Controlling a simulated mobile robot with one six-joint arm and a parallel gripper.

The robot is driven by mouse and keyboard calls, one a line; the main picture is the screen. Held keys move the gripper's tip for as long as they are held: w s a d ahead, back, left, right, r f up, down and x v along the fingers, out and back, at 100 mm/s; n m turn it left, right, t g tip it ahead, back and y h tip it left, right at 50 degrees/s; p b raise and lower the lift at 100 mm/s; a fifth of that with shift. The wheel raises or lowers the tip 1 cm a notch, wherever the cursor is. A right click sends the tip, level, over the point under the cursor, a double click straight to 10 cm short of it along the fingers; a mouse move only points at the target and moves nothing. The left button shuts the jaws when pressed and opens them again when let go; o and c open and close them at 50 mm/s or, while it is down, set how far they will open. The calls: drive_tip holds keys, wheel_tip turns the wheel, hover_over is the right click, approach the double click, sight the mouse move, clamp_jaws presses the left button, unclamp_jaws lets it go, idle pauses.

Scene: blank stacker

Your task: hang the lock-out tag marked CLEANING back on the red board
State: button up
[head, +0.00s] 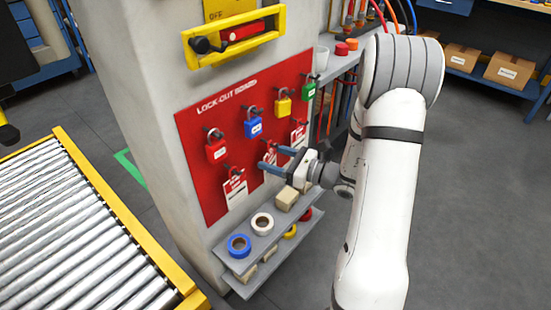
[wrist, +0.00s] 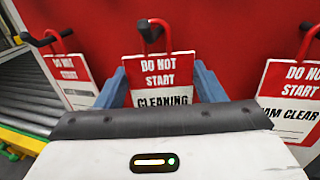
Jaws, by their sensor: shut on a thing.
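The CLEANING tag (wrist: 165,72) is a red and white card with a red loop at its top. It stands upright in front of the red board (head: 196,180), which also fills the back of the wrist view (wrist: 230,40). My gripper (head: 268,157) has its blue fingers shut on the tag's two side edges; in the wrist view the fingers (wrist: 160,85) flank it. The tag's loop overlaps a black-tipped peg (wrist: 142,24); I cannot tell whether it rests on it. In the head view the fingers partly hide the tag.
Another tag (head: 235,190) hangs to the left, and one (head: 299,132) to the right. Several padlocks, such as the blue one (head: 254,128), hang above. A shelf (head: 236,258) with tape rolls juts out below. A roller conveyor (head: 70,235) stands at left.

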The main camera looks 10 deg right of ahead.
idle(0.4)
drive_tip(key=o, duration=1)
drive_tip(key=shift+o, duration=0.2)
